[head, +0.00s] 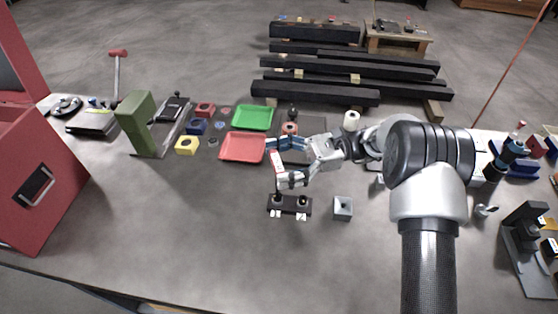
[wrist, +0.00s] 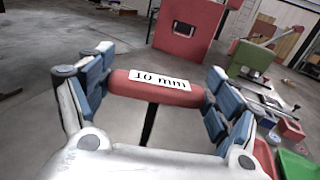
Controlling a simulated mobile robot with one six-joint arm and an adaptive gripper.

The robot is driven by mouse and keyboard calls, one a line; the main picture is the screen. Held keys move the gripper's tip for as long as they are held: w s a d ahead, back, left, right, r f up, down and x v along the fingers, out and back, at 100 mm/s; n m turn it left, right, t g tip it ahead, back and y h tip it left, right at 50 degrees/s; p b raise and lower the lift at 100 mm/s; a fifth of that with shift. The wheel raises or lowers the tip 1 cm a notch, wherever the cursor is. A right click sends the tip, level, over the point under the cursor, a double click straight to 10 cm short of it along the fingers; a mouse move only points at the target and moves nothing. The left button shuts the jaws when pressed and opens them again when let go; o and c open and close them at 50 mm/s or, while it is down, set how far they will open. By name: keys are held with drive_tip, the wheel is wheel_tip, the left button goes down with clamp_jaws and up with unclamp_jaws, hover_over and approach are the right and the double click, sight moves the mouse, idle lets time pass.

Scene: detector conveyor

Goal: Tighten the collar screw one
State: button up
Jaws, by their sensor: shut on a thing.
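My gripper (head: 281,163) is shut on a red-handled tool (head: 276,160). In the wrist view the tool's red handle (wrist: 120,85) lies crosswise between the blue finger pads, with a white "10 mm" label and a dark shaft (wrist: 149,125) pointing down. In the head view a black block (head: 290,206) with two upright fittings lies below my gripper; the tool's shaft comes down close to its left fitting (head: 278,198). Whether the shaft's end sits on that fitting cannot be told.
Red (head: 243,160) and green (head: 253,130) trays lie behind to the left. A green stand (head: 138,118) and a large red box (head: 40,175) are farther left.

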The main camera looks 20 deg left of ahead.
drive_tip(key=shift+f+b, duration=0.7)
drive_tip(key=shift+f, duration=0.65)
idle(0.3)
drive_tip(key=o, duration=0.9)
drive_tip(key=c, duration=0.9)
drive_tip(key=shift+r+m+t+y+p, duration=0.2)
drive_tip(key=shift+m+t+y+p, duration=0.25)
drive_tip(key=shift+p, duration=0.35)
drive_tip(key=shift+f+m+t+y+p, duration=0.15)
drive_tip(key=shift+m+t+y+p, duration=0.25)
drive_tip(key=shift+t, duration=0.25)
drive_tip(key=shift+m+p, duration=0.25)
drive_tip(key=shift+p, duration=0.1)
drive_tip(key=shift+t+y, duration=0.25)
drive_tip(key=shift+t, duration=0.15)
drive_tip(key=shift+m+t+p, duration=0.5)
drive_tip(key=shift+t+p, duration=0.1)
